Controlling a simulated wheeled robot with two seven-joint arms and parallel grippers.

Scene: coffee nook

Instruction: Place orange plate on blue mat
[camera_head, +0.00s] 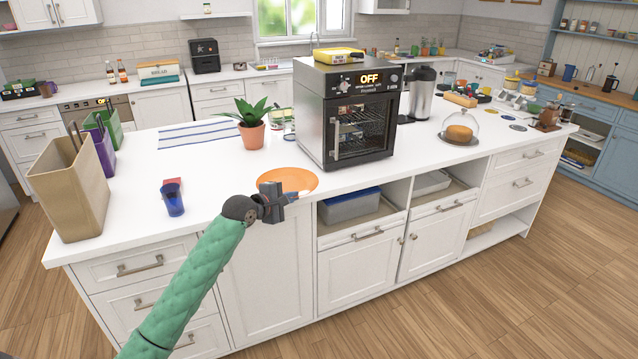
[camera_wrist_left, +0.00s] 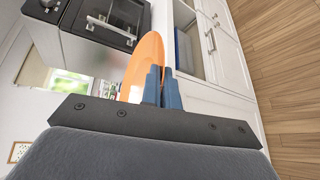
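The orange plate (camera_head: 287,179) lies level at the front edge of the white island counter, left of the oven. It also shows in the left wrist view (camera_wrist_left: 147,56). My left gripper (camera_head: 293,196) is at the plate's near rim, its two blue-grey fingers (camera_wrist_left: 161,88) close together, one above and one below the rim. They look shut on it. Whether the plate touches the counter is hard to tell. A white mat with blue stripes (camera_head: 197,134) lies flat behind, to the left; I see no plain blue mat clearly. My right gripper is not in view.
A black and steel oven (camera_head: 345,117) stands right of the plate. A potted plant (camera_head: 251,127) stands behind it, near the striped mat. A blue cup (camera_head: 172,199) and a tan holder (camera_head: 70,190) are at the left. The counter between cup and plate is clear.

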